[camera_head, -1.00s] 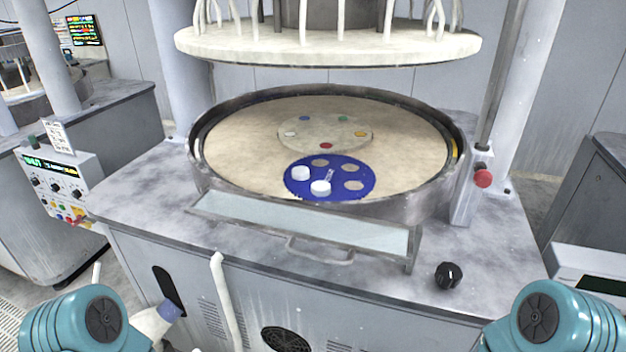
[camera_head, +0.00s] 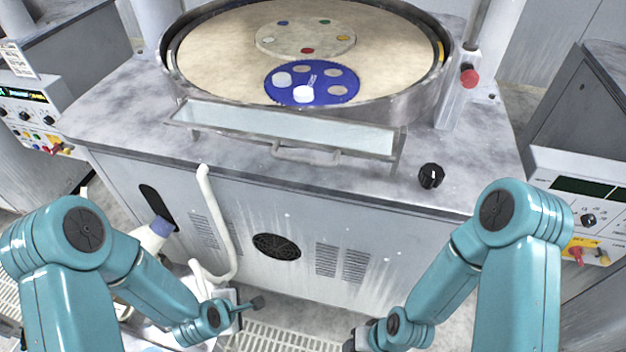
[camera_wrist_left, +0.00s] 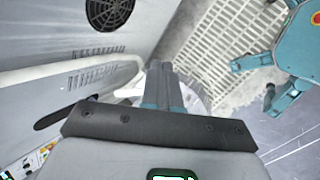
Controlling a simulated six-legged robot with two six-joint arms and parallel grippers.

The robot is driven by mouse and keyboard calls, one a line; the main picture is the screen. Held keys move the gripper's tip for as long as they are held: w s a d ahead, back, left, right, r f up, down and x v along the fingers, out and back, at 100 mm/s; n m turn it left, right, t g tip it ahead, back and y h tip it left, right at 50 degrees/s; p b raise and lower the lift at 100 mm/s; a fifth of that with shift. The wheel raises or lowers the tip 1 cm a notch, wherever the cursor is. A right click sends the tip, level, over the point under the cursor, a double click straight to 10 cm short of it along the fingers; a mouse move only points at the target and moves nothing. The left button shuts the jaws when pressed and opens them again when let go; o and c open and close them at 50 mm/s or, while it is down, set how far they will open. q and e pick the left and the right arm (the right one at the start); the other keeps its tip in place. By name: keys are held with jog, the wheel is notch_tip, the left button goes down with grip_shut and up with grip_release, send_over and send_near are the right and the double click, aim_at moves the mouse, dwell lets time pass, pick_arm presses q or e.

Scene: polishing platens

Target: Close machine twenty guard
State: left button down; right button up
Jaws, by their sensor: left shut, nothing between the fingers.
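The guard (camera_head: 285,128) is a clear, pale panel in a grey metal frame along the front of the round polishing basin (camera_head: 420,110). It lies folded outward, low over the machine top, leaving the platen uncovered. Its bar handle (camera_head: 305,155) is on the front edge. My left gripper (camera_head: 257,302) is low in front of the cabinet, well below the guard and apart from it. In the left wrist view its fingers (camera_wrist_left: 163,80) are together with nothing between them. My right gripper (camera_head: 352,342) is only partly visible at the bottom edge, so its jaws cannot be judged.
A blue carrier (camera_head: 345,75) with white discs lies on the beige platen (camera_head: 215,60). A black knob (camera_head: 431,176) and red button (camera_head: 469,76) are at the right. A white hose (camera_head: 207,200) runs down the cabinet front. Control boxes stand on both sides.

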pick_arm(q)
jog(key=w+r+n+t+y+b, duration=0.1)
jog(key=w+r+n+t+b, duration=0.1)
jog(key=w+n+t+b, duration=0.35)
jog(key=w+r+n+t+b, duration=0.2)
jog(key=w+n+b, duration=0.3)
jog(key=w, duration=0.4)
jog(key=d+r+n+t+h+b, duration=0.1)
jog(key=d+r+n+t+b, duration=0.25)
jog(key=r+b, duration=0.4)
jog(key=d+r+n+t+h+b, duration=0.15)
jog(key=d+r+t+b, duration=0.3)
jog(key=b, duration=0.65)
jog(key=s+d+r+m+t+h+b, duration=0.1)
jog(key=s+d+r+t+h+b, duration=0.2)
jog(key=s+d+b, duration=0.65)
jog(key=w+d+r+g, duration=0.1)
jog(key=w+r, duration=0.7)
jog(key=w, duration=0.1)
jog(key=shift+r+h, duration=0.35)
jog(key=shift+r, duration=0.05)
